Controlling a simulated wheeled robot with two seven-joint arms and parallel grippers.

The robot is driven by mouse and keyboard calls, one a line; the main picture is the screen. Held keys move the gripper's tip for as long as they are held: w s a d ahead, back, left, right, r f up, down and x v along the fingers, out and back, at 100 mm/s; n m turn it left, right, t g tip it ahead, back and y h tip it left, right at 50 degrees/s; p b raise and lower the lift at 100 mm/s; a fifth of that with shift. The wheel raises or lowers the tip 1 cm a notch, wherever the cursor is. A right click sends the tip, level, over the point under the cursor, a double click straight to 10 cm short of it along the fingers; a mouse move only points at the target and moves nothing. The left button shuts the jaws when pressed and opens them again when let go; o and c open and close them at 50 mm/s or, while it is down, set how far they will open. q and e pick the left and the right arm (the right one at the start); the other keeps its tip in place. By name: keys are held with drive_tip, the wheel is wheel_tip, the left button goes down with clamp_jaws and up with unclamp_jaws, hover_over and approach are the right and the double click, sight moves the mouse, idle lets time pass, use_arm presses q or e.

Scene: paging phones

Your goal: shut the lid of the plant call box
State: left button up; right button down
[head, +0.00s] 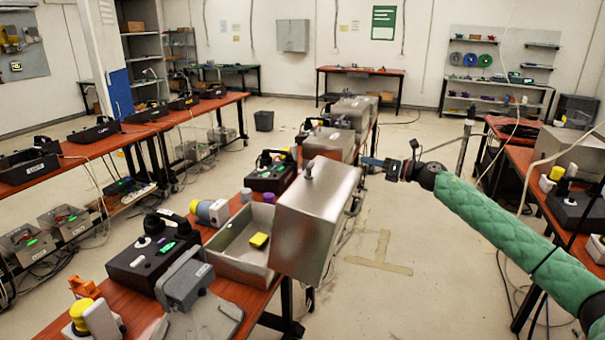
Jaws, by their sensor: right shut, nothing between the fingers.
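The plant call box (228,268) appears to be the open grey metal box on the near middle of the red bench. A yellow block (259,240) lies inside the box. My right gripper (366,162) is shut and empty. In the picture it is just right of the lid's top right corner; it seems apart from the lid, but the depth gap is hard to judge. My left gripper is not in view.
Desk phones (152,256), a grey cylinder (213,212) and other closed metal boxes (329,145) crowd the red bench (240,296) around the box. Another bench (510,135) stands at the right. The floor (400,260) between the benches is mostly clear.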

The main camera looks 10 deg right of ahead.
wheel_tip(320, 180, down, 3)
drive_tip(key=s+a+n+g+y, duration=0.1)
drive_tip(key=s+a+n+g, duration=0.25)
drive_tip(key=n, duration=0.25)
drive_tip(key=n+p, duration=0.1)
drive_tip(key=p, duration=0.5)
approach(321, 181)
drive_tip(key=w+a, duration=0.1)
drive_tip(key=w+a+r, duration=0.1)
drive_tip(key=a, duration=0.1)
drive_tip(key=w+a+r, duration=0.1)
drive_tip(key=shift+a+r, duration=0.25)
drive_tip(key=a, duration=0.1)
drive_tip(key=w+a+p, duration=0.1)
drive_tip(key=a+p, duration=0.1)
drive_tip(key=shift+w+r, duration=0.3)
drive_tip(key=shift+w, duration=0.05)
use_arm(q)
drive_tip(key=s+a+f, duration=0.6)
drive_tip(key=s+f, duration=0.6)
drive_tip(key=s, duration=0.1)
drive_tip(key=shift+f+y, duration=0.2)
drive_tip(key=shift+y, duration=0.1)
use_arm(e)
drive_tip(key=shift+w+a+f, duration=0.1)
drive_tip(key=shift+w+a, duration=0.1)
drive_tip(key=shift+w, duration=0.05)
